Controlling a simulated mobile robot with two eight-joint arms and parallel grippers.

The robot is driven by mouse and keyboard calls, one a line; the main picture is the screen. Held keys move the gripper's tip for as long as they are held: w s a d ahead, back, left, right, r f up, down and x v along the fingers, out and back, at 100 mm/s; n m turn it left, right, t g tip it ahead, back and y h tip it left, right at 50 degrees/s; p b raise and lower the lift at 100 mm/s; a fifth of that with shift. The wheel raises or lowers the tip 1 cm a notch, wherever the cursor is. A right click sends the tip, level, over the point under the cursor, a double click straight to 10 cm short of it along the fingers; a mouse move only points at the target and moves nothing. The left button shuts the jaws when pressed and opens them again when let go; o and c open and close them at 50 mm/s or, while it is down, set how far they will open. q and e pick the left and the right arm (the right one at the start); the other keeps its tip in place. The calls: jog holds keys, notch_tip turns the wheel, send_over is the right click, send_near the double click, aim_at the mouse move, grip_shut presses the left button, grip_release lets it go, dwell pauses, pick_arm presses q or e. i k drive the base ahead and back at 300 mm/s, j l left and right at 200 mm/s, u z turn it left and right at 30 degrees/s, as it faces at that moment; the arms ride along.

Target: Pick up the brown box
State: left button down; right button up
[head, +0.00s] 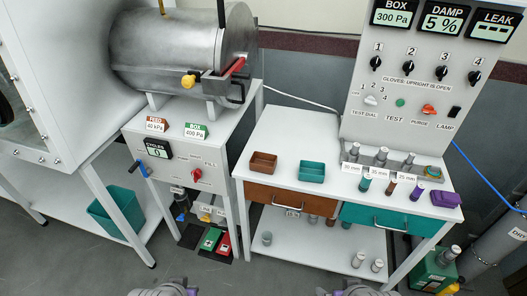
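The brown box (262,162) is a small open-topped bin. My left gripper (165,289) and my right gripper (357,288) show only in part at the bottom edge of the head view, well in front of the table. Both are apart from the brown box. Their fingertips are cut off or unclear, so I cannot tell whether they are open.
Bottles with coloured bands (390,187) and a purple item (446,199) stand on the table's right. A control panel (405,90) rises behind. A metal chamber (180,55) on a white cabinet (185,150) stands left. A brown drawer (285,199) and teal drawer (385,218) hang below the tabletop.

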aim_at(262, 162)
jog(key=i+l+u, duration=0.15)
jog(key=i+u, duration=0.15)
jog(key=i, duration=0.15)
jog(key=i+l+u, duration=0.35)
jog(key=i, duration=0.15)
jog(key=j, duration=0.1)
